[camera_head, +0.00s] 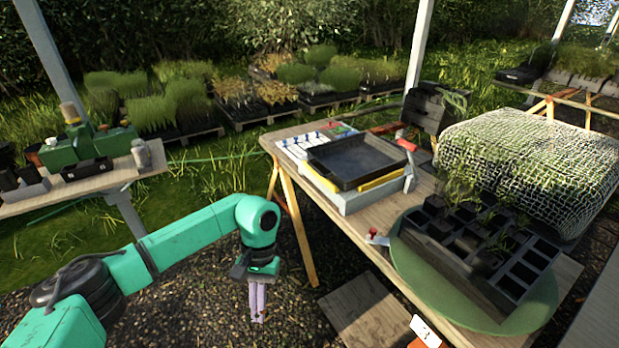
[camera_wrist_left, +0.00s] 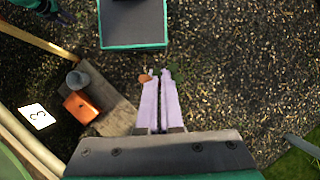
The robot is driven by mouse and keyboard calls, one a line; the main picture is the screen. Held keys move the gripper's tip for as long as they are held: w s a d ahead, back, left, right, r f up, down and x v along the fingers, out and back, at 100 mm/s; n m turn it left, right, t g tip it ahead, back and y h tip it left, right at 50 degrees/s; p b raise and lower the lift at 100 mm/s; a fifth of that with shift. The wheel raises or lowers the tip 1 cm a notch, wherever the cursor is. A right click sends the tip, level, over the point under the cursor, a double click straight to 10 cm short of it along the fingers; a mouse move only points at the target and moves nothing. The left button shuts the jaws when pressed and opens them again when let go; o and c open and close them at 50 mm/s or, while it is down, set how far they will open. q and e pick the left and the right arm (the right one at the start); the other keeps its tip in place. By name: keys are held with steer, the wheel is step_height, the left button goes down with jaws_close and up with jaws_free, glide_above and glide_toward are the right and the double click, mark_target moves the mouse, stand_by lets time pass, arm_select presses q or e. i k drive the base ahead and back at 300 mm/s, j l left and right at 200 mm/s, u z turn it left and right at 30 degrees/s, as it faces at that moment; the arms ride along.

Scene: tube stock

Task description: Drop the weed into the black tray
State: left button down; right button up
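The black tray (camera_head: 356,158) is a shallow, empty-looking tray on a grey-white stand towards the back of the right-hand wooden table. Green seedlings (camera_head: 464,188) grow in a black cell tray (camera_head: 517,271) on a round green disc at the table's near end; I cannot tell which one is the weed. My left gripper (camera_head: 257,319) points down in front of the table, left of both trays. In the left wrist view its two pale fingers (camera_wrist_left: 157,78) lie almost together with a thin dark gap. My right gripper is not clearly seen.
The wooden table (camera_head: 442,186) has a netted mound (camera_head: 530,165) at its right and a red-handled tool near the black tray. An orange object (camera_wrist_left: 82,106) and a grey bottle-like object (camera_wrist_left: 77,79) stand on a low board. Gravel below my left gripper is open.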

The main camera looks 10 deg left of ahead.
mark_target(351, 164)
steer(key=i+j+z, duration=0.4)
steer(key=j+z, duration=0.15)
steer(key=i+j+z, duration=0.25)
steer(key=j, duration=0.15)
steer(key=j+z, duration=0.3)
